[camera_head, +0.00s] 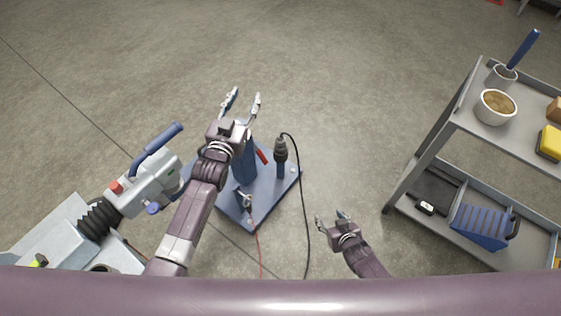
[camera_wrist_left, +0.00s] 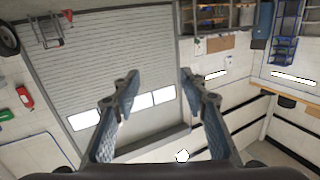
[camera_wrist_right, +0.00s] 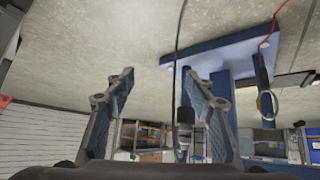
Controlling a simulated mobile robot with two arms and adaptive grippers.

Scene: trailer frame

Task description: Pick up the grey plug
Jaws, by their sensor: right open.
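The grey plug (camera_head: 281,150) stands upright on a blue post on the right side of the blue base plate (camera_head: 258,212), with a black cable at its top. In the right wrist view the plug (camera_wrist_right: 185,122) shows beyond the fingers, beside the right-hand finger. My right gripper (camera_head: 331,217) is open and empty, below and to the right of the plug in the head view, apart from it. My left gripper (camera_head: 243,97) is open and empty, above and to the left of the plug in the head view; its open fingers also show in the left wrist view (camera_wrist_left: 158,95).
The black cable (camera_head: 303,205) runs down right of the plate, and a thin red cable (camera_head: 258,245) hangs in front. A trailer hitch with a blue handle (camera_head: 155,149) is at left. A grey shelf cart (camera_head: 431,145) stands at right. The floor behind is clear.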

